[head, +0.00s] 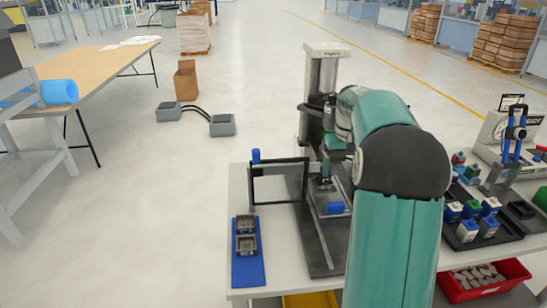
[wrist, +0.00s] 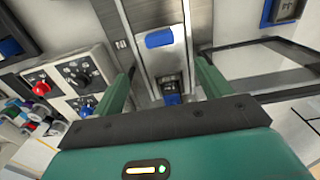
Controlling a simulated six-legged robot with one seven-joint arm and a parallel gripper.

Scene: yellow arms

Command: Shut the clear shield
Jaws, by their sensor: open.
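The clear shield (head: 280,184) has a black frame and stands swung out on the left side of the press (head: 322,90) in the head view. A blue knob (head: 256,156) is at its outer upper corner. The shield (wrist: 275,62) also shows at the right of the wrist view, outside the right finger. My gripper (wrist: 167,85) is open, with its fingers apart over the press bed and nothing seen between them in its grasp. Blue parts of the press (wrist: 160,38) show beyond and between the fingers. In the head view my arm hides much of the press's right side.
A blue mat (head: 235,272) with two grey blocks lies at the bench's left front. A control panel (wrist: 80,75) with a red button is left in the wrist view. A black tray (head: 482,238) with several blue-and-white blocks is right. Open floor lies left of the bench.

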